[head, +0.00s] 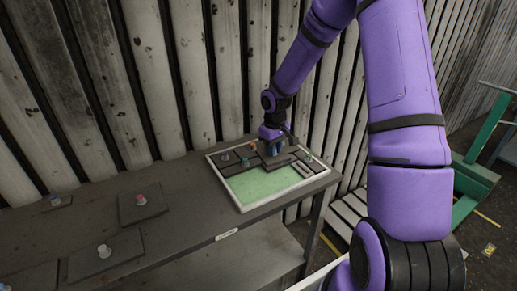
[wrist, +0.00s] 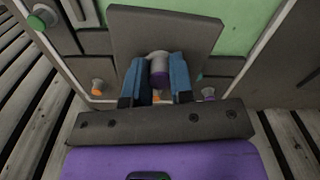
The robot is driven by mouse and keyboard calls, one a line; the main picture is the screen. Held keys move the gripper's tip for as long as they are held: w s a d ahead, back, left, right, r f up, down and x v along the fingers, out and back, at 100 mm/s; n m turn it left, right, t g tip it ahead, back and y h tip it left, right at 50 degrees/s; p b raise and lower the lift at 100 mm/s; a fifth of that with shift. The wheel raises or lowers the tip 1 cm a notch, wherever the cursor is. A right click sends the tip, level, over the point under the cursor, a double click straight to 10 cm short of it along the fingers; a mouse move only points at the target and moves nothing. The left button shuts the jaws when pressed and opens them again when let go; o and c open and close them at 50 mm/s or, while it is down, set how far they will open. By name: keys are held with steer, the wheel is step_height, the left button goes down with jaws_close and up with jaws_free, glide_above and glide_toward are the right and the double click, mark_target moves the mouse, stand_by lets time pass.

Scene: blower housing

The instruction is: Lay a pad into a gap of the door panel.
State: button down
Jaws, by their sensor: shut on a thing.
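My gripper (wrist: 162,75) has its blue fingers shut on the purple and grey knob (wrist: 159,62) of a dark grey, roughly square pad (wrist: 165,28). In the head view my gripper (head: 276,150) is over the far part of the door panel (head: 241,207), with the held pad (head: 281,160) below it. The panel has a white rim and a bare green floor (head: 258,184) on its near side. Several dark pads lie along its far side. The held pad hides part of the panel in the wrist view; I cannot tell whether it touches the panel.
Loose knobbed pads lie on the grey table at left: one with a pink knob (head: 128,212), one with a pale knob (head: 125,246), and others at the edges. In the panel, an orange knob (wrist: 97,87) and a green-grey knob (wrist: 42,18) stand near my gripper. A plank wall is behind.

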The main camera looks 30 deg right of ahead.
mark_target(288, 157)
steer(key=shift+n, duration=0.6)
steer(key=s+d, duration=0.1)
steer(key=s, duration=0.1)
steer(key=s+d+r, duration=0.1)
steer(key=s+d, duration=0.1)
steer(key=shift+d, duration=0.3)
step_height(288, 157, down, 7)
steer(key=shift+a+r, duration=0.1)
steer(key=shift+r, duration=0.1)
steer(key=shift+f, duration=0.3)
steer(key=shift+f, duration=0.75)
stand_by(0.5)
steer(key=shift+c, duration=2.2)
jaws_free()
steer(key=shift+r, duration=0.15)
steer(key=shift+r, duration=3.4)
